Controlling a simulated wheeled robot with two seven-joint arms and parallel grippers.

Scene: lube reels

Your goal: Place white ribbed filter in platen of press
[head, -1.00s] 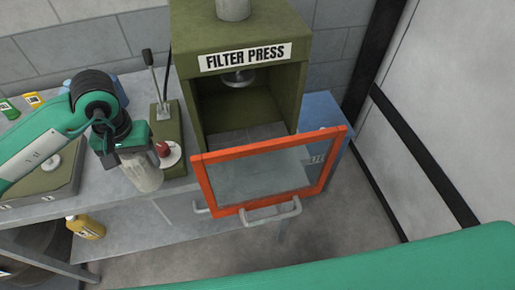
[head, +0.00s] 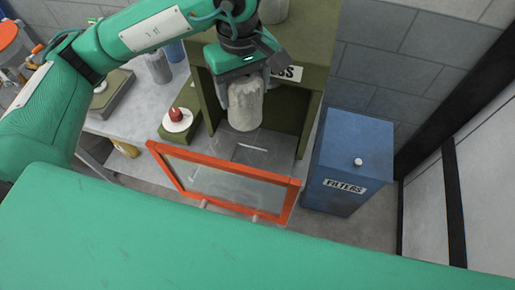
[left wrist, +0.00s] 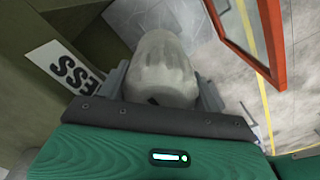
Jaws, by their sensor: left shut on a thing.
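The white ribbed filter (head: 245,103) is a whitish cylinder held in my left gripper (head: 243,84). It hangs nearly upright in front of the open mouth of the olive green filter press (head: 317,75). In the left wrist view the filter (left wrist: 162,72) sits between the two grey fingers, with a dark mark near its base. The press's orange-framed glass door (head: 225,168) stands open below and in front of the filter. The grey platen floor (head: 265,146) shows under and beyond the filter; its rear is partly hidden. My right gripper is not in view.
A blue bin labelled FILTERS (head: 350,165) stands right of the press. A red button on a white disc (head: 177,115) is left of the press opening. A grey workbench (head: 125,115) extends left. The open door edge lies close below the filter.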

